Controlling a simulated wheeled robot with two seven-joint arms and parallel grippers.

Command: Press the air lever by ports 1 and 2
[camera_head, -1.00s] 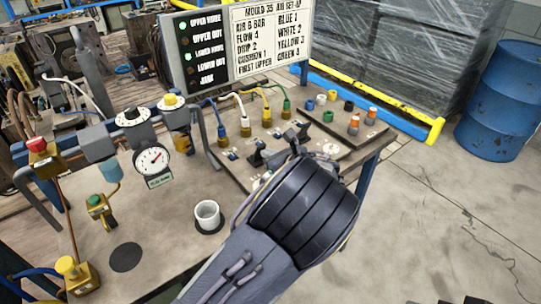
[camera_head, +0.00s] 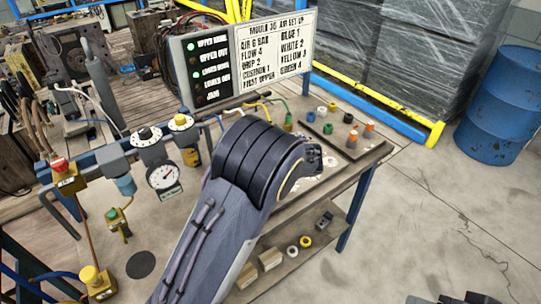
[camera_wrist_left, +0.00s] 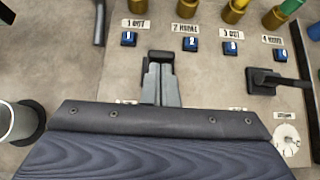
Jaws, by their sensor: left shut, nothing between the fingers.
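In the left wrist view, the black air lever (camera_wrist_left: 160,55) stands just below the labels "1 OUT" (camera_wrist_left: 135,23) and "2 HOME" (camera_wrist_left: 186,29), between blue tags 1 (camera_wrist_left: 128,39) and 2 (camera_wrist_left: 190,44). My left gripper (camera_wrist_left: 161,72) is shut and empty, with its fingertips at this lever and covering its lower part. I cannot tell whether they touch it or whether the lever is down. A second black lever (camera_wrist_left: 275,80) is below ports 3 and 4. In the head view my left arm hides the gripper and both levers.
A gauge (camera_head: 164,177) and regulator knobs are on the bench's left side. The mould set-up board (camera_head: 277,45) stands behind. Coloured fittings (camera_head: 351,138) lie at the right. Rings are on the lower shelf.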

